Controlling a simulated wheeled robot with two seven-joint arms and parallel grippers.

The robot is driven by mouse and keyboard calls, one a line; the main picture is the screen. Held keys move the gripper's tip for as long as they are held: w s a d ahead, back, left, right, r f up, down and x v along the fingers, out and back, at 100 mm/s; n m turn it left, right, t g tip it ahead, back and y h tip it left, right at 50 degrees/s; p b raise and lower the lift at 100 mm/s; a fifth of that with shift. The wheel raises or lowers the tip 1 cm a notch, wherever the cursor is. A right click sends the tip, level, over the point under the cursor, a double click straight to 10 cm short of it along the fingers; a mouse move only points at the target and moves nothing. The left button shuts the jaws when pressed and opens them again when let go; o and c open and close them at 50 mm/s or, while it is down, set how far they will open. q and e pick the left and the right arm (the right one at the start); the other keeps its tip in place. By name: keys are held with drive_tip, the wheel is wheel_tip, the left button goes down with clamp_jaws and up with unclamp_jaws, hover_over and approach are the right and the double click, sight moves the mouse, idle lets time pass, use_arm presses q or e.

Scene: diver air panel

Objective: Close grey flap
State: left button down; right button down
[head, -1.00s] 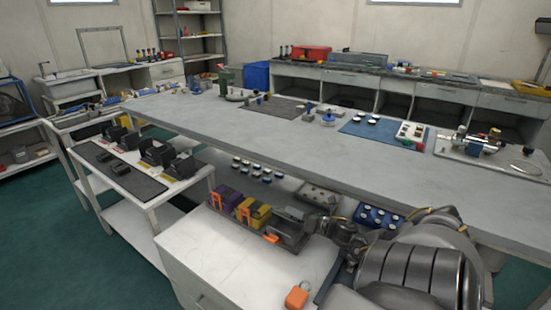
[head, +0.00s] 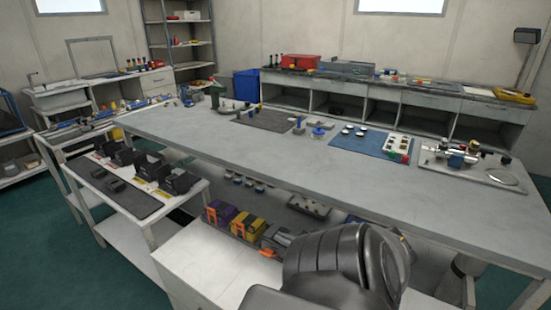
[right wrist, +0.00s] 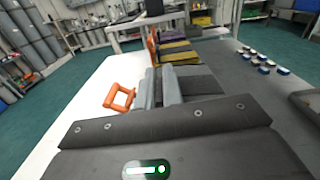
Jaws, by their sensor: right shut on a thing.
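The grey case with its grey flap (head: 277,238) is at the near end of a row, beside a yellow case (head: 248,224) and a purple case (head: 222,212). An orange tab (head: 268,254) shows at its front. In the right wrist view, the two fingers of my right gripper (right wrist: 161,88) stand close together at the grey case (right wrist: 200,82). They are shut on what appears to be the grey flap, mostly hidden between them. In the head view my right arm covers the gripper. My left gripper is not in view.
The long workbench (head: 290,165) stands behind the cases. A side cart (head: 120,215) with black holders is at the left.

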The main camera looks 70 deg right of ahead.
drive_tip(key=shift+w+a+f, duration=0.15)
drive_tip(key=shift+a+f, duration=0.2)
drive_tip(key=shift+f, duration=0.2)
drive_tip(key=shift+a, duration=0.1)
drive_tip(key=c, duration=1.5)
unclamp_jaws()
drive_tip(key=shift+w+f, duration=0.15)
